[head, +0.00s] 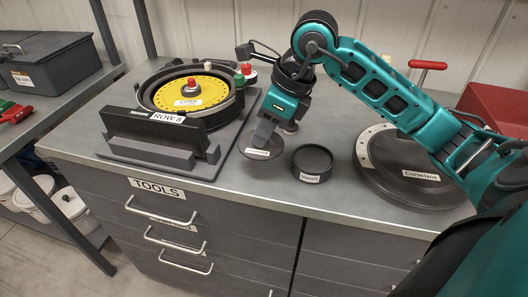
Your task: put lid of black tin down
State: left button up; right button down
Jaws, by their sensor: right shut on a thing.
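The black tin (313,164) is a small round open container with a white label, upright on the grey worktop. Its lid (250,154), a flat dark disc with a small white label, lies level to the left of the tin, apart from it. My right gripper (263,139) points down and is shut on the lid. I cannot tell whether the lid touches the worktop. My left gripper is out of view.
The seed meter (157,104) with its yellow disc and ROW 8 plate stands left on a grey base (222,160). A large dark disc (405,180) labelled Corvelano lies right of the tin. The worktop's front edge (290,207) is close, above the drawers. A red box (495,108) stands at the back right.

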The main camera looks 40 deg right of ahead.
aim_at(268, 144)
jog(key=shift+f, duration=2.7)
jog(key=shift+f+b, duration=0.2)
jog(key=shift+b, duration=0.25)
jog(key=c, duration=0.9)
grip_release()
jog(key=shift+r, duration=0.15)
